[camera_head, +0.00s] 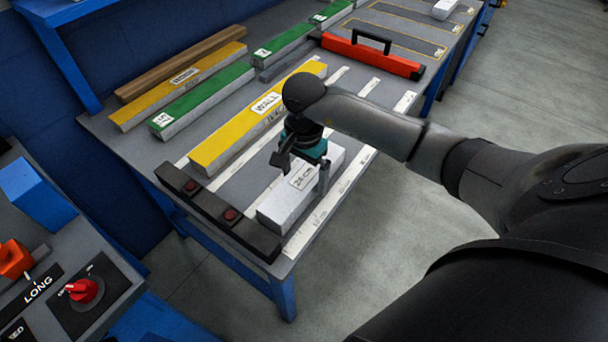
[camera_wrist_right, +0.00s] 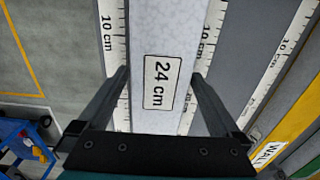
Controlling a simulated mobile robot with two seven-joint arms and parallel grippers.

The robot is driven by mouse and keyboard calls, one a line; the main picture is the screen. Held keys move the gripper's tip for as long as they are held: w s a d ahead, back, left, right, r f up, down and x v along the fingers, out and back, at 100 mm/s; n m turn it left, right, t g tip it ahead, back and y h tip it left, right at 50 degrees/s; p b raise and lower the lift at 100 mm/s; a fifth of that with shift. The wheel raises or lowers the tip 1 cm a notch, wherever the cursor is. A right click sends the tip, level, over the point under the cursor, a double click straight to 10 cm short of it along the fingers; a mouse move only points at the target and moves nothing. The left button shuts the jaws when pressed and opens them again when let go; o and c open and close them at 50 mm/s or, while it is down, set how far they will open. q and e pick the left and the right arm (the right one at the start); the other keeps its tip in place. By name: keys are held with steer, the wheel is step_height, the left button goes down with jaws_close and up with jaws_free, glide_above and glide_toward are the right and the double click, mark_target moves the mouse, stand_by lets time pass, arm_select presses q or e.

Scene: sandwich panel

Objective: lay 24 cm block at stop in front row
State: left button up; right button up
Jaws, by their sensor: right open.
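The white 24 cm block (camera_head: 284,206) lies flat along the front row of the table, between ruler strips, its label facing up. Its lower-left end is against or very close to the dark stop bar (camera_head: 215,212); I cannot tell whether they touch. My right gripper (camera_head: 302,172) is over the block with its fingers apart. In the right wrist view my right gripper (camera_wrist_right: 158,76) has one finger on each side of the block (camera_wrist_right: 170,40), open, with small gaps visible. My left gripper is not in view.
A yellow wall block (camera_head: 220,145) lies in the row behind. Green blocks (camera_head: 200,100) and a brown bar (camera_head: 180,62) lie farther back. A red level (camera_head: 370,55) lies up the table. The table's front edge is close to the block.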

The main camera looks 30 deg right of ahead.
mark_target(304, 175)
step_height(304, 175, up, 5)
steer(key=shift+w+f+p, duration=0.1)
steer(key=shift+f+p, duration=0.05)
steer(key=shift+p, duration=0.4)
step_height(304, 175, up, 11)
steer(key=p, duration=0.1)
steer(key=shift+f+p, duration=0.2)
steer(key=shift+p, duration=0.1)
